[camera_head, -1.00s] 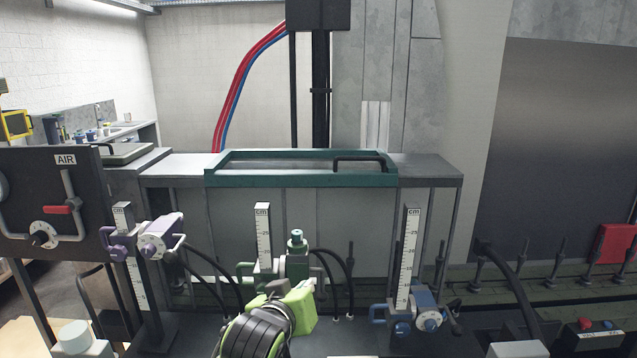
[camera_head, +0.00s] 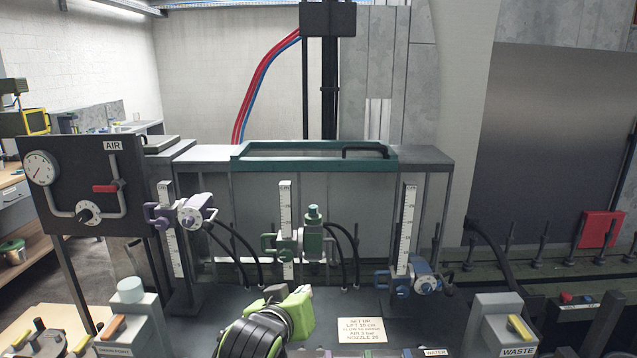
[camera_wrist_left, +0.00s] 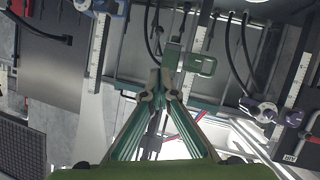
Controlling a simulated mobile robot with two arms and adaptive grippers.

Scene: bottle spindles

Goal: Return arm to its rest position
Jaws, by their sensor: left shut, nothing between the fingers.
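My left arm (camera_head: 262,335), black and lime green, comes in at the bottom centre of the head view. Its wrist stands in front of the bench, below the green spindle clamp (camera_head: 313,241) in the picture and apart from it there. The fingers are hidden behind the wrist in the head view. In the left wrist view my left gripper (camera_wrist_left: 158,88) shows its two green fingers meeting at the tips, shut and empty. The green clamp also shows beyond the fingertips in the wrist view (camera_wrist_left: 200,64). My right gripper is in neither view.
A purple clamp (camera_head: 195,213) and a blue clamp (camera_head: 424,277) stand either side on scaled posts. A note card (camera_head: 361,330) lies right of my wrist. The AIR panel (camera_head: 80,185) is at left, the WASTE box (camera_head: 500,322) at front right. Black hoses hang behind the clamps.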

